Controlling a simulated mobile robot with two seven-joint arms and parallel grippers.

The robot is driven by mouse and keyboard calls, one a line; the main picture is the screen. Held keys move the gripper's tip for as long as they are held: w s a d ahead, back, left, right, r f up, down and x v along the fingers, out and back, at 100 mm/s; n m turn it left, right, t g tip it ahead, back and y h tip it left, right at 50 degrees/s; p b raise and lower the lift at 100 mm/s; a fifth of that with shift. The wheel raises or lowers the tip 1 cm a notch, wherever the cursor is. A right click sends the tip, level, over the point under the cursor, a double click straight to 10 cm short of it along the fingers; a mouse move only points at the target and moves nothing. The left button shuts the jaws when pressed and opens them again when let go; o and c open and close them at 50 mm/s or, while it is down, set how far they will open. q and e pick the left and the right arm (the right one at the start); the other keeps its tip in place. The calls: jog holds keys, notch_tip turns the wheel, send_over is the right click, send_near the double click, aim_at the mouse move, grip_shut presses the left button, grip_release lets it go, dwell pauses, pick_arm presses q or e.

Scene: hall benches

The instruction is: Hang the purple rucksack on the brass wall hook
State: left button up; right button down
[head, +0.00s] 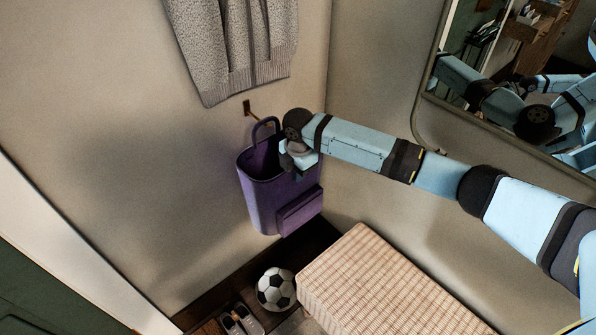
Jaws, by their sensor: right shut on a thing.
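The purple rucksack (262,202) hangs upright in the air close to the wall, its top open and a pocket on its front. Its carrying loop (257,126) stands up at the back of the opening. My right gripper (292,167) is shut on the rucksack at the right side of its upper rim. The brass wall hook (248,108) is just above the loop, its arm slanting down to the right. The hook's tip and the loop's top overlap in the picture. I cannot tell whether the loop is around the hook. My left gripper is not in view.
A grey knitted garment (238,45) hangs above the hook. Below are a checked bench cushion (375,285), a football (276,288) and shoes (240,319) on the floor. A mirror (505,95) on the right wall reflects my arms.

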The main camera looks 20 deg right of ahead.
dwell(0.3)
jog(key=c, duration=1.2)
grip_release()
jog(key=shift+r, duration=0.1)
jog(key=shift+s+f, duration=0.1)
jog(key=shift+f, duration=0.1)
jog(key=shift+r, duration=0.1)
